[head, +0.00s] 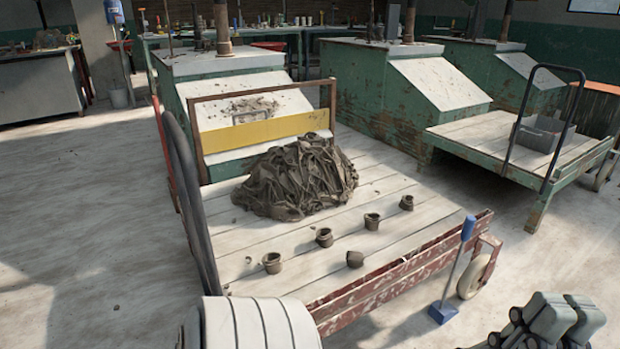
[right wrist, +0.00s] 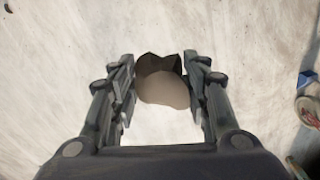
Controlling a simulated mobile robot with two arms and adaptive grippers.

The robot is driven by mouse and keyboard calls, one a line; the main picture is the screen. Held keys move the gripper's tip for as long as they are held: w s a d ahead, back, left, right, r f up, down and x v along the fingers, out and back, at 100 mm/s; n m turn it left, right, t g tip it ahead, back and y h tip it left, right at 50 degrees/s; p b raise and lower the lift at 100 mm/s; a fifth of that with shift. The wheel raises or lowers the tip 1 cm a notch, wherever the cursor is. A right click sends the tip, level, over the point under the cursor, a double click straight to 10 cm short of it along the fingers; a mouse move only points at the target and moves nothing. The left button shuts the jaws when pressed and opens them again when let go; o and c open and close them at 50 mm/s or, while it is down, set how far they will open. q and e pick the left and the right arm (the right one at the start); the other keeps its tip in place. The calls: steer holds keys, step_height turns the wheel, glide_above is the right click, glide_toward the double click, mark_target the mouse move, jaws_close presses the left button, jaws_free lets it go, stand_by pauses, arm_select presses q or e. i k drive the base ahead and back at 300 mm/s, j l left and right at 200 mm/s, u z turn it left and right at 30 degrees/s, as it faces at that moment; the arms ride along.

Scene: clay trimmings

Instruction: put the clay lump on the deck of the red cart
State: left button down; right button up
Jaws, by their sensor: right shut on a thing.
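The clay lump (right wrist: 162,88) is a brown, rounded piece, darker at its upper end. My right gripper (right wrist: 160,80) is shut on it, with one finger at each side, above pale floor. The red cart (head: 400,268) stands in the middle of the head view, with a red front edge and a pale plank deck (head: 432,208). A large heap of dark clay trimmings (head: 298,178) covers the deck's middle. The lump does not show clearly in the head view.
Several small clay pots (head: 324,237) stand on the deck's front part. A blue dustpan (head: 443,312) with an upright handle stands by the cart's red edge. Another cart (head: 480,133) at the right bears a grey bin (head: 543,134). Bare deck lies around the pots.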

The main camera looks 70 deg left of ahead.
mark_target(409, 235)
steer(key=i+j+u, duration=0.1)
steer(key=i+u, duration=0.15)
steer(key=u, duration=0.15)
steer(key=i+u, duration=0.5)
steer(key=u, duration=0.25)
steer(key=i+l+u, duration=0.2)
steer(key=u, duration=0.2)
steer(key=i+j+u, duration=0.1)
steer(key=i+u, duration=0.15)
steer(key=u, duration=0.15)
steer(key=i+u, duration=0.25)
steer(key=u, duration=0.2)
steer(key=i+u, duration=0.25)
steer(key=u, duration=0.15)
